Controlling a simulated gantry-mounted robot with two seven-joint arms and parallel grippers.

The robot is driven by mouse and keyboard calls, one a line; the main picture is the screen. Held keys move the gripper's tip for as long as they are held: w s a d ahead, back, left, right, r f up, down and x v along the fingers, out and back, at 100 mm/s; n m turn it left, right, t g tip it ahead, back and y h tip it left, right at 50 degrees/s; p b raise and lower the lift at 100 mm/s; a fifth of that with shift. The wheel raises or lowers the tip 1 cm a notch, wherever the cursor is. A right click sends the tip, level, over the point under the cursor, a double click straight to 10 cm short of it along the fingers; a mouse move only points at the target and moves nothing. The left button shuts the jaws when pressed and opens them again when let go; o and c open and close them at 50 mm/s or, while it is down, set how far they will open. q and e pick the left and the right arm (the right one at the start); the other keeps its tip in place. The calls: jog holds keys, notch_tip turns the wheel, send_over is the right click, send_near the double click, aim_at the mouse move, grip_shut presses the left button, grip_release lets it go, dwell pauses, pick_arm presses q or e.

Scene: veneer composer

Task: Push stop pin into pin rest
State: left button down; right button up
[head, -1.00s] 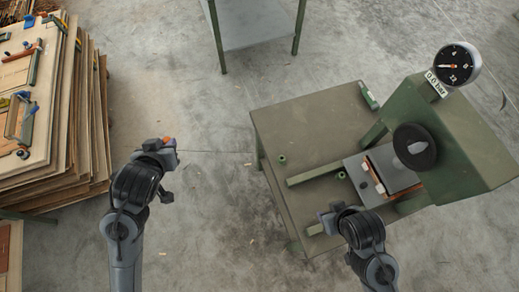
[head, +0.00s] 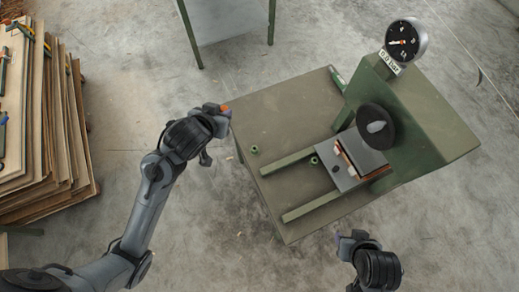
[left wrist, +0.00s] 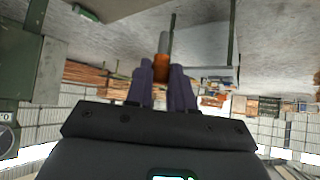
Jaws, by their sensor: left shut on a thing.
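My left gripper (head: 219,109) is over the left corner of the green machine table in the head view. It is shut on the stop pin (head: 225,106), of which only a small orange bit shows there. In the left wrist view the pin (left wrist: 162,68) stands between the dark fingers (left wrist: 161,85), with an orange body and a grey tip pointing away. A small green round socket (head: 253,149), which looks like the pin rest, stands on the table, below and right of the left gripper and apart from it. My right gripper (head: 345,238) is off the table's front edge; its jaw gap is unclear.
The machine table (head: 285,115) carries two green rails (head: 312,206), a grey plate (head: 345,168), and a green press body (head: 425,120) with a black knob (head: 376,127) and a gauge (head: 402,40). Stacked wood sheets (head: 45,130) stand at the left. A second table (head: 230,18) is at the top.

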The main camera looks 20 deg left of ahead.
dwell(0.8)
pick_arm(q)
jog(key=c, duration=1.5)
grip_release()
grip_shut()
